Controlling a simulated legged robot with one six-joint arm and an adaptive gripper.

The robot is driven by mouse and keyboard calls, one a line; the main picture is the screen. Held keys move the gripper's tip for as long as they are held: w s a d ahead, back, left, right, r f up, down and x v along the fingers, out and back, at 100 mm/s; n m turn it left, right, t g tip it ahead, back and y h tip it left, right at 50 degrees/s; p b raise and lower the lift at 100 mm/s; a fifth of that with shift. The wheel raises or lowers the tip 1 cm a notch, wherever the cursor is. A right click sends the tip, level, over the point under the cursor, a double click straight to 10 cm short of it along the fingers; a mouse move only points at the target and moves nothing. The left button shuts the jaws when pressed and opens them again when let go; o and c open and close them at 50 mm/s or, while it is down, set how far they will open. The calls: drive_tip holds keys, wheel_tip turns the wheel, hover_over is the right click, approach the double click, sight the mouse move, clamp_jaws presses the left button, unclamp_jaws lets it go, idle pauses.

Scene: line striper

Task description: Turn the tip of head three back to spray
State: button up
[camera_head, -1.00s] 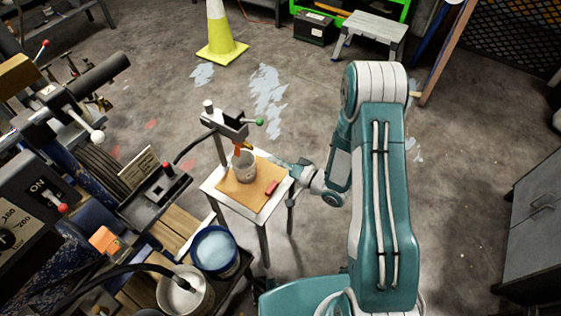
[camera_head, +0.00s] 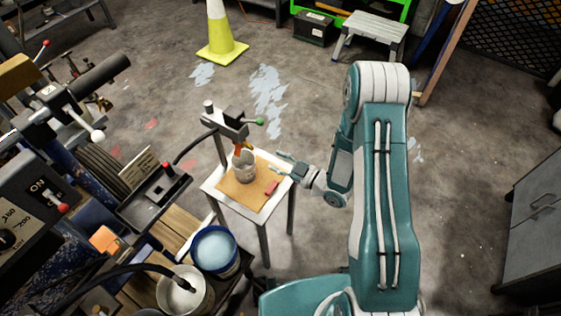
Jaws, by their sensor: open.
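A spray head (camera_head: 229,121) with a green-knobbed lever (camera_head: 259,122) is mounted on a post above a small white table (camera_head: 271,211). An orange and yellow tip (camera_head: 243,147) points down from it, above a grey-white cup (camera_head: 244,168). The tip is too small here to tell which way it is turned. No number is readable on the head. My gripper (camera_head: 280,164) is open, just right of the cup and tip, over the table's right edge. It is apart from the tip.
A brown board (camera_head: 234,193) lies on the table with a red block (camera_head: 271,187) on it. At left stand a striping machine (camera_head: 30,215), a control box on a tray (camera_head: 165,196), a blue-rimmed bucket (camera_head: 215,249) and a white bucket (camera_head: 185,294). Open floor lies behind and right of the table.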

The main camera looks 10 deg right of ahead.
sight(252, 148)
drive_tip(key=shift+x, duration=4.65)
drive_tip(key=shift+s+d+r, duration=0.1)
clamp_jaws()
